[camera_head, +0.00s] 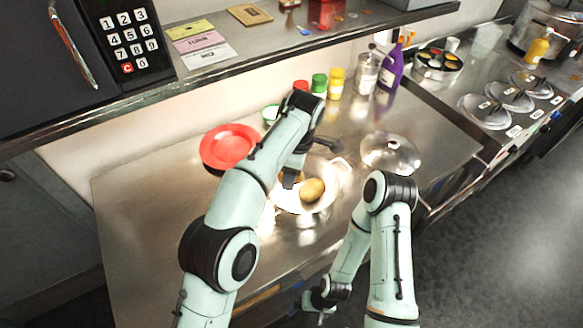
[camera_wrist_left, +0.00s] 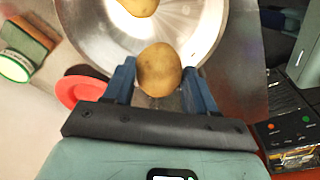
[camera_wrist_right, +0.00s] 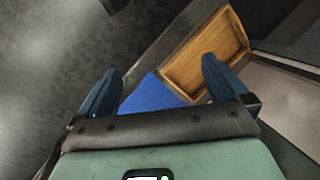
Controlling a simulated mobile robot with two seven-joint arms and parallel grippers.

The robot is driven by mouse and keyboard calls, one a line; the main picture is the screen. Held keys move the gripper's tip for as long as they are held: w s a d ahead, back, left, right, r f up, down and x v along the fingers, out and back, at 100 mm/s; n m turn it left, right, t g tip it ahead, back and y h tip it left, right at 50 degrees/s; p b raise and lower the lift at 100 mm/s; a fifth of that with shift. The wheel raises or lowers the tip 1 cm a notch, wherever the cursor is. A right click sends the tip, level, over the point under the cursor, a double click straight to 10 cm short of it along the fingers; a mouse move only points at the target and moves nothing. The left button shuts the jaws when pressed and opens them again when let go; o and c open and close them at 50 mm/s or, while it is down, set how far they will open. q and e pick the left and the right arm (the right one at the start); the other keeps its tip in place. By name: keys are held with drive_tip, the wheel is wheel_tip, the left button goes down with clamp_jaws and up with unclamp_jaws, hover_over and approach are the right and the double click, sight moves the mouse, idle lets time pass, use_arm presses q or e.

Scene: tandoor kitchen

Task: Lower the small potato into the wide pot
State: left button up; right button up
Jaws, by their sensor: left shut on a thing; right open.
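A small potato (camera_wrist_left: 159,70) is between the fingers of my left gripper (camera_wrist_left: 160,78), which is shut on it. The wide pot (camera_wrist_left: 205,22), a shiny metal vessel, lies beyond and beneath it in the left wrist view. Another potato (camera_wrist_left: 138,4) is inside the pot. In the head view the pot (camera_head: 290,204) stands on the steel counter with a potato (camera_head: 312,190) showing in it; my left arm partly covers the pot and hides most of the held potato. My right gripper (camera_head: 320,302) is open and empty, low at the counter's front.
A red plate (camera_head: 229,146) lies left of the pot and a metal lid (camera_head: 390,152) to its right. Jars and a purple bottle (camera_head: 391,68) stand along the back. A wooden tray (camera_wrist_right: 205,58) and a blue thing (camera_wrist_right: 158,100) show below my right gripper.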

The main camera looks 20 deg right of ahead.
use_arm(q)
drive_tip(key=shift+f+b, duration=0.85)
drive_tip(key=shift+f, duration=2.7)
use_arm(e)
drive_tip(key=shift+s+f, duration=1.2)
drive_tip(key=shift+s, duration=0.1)
use_arm(q)
drive_tip(key=shift+f+b, duration=0.55)
drive_tip(key=shift+f, duration=1.7)
use_arm(e)
drive_tip(key=shift+s+f, duration=0.65)
drive_tip(key=shift+f, duration=0.1)
use_arm(q)
drive_tip(key=o, duration=1.1)
drive_tip(key=shift+r, duration=0.1)
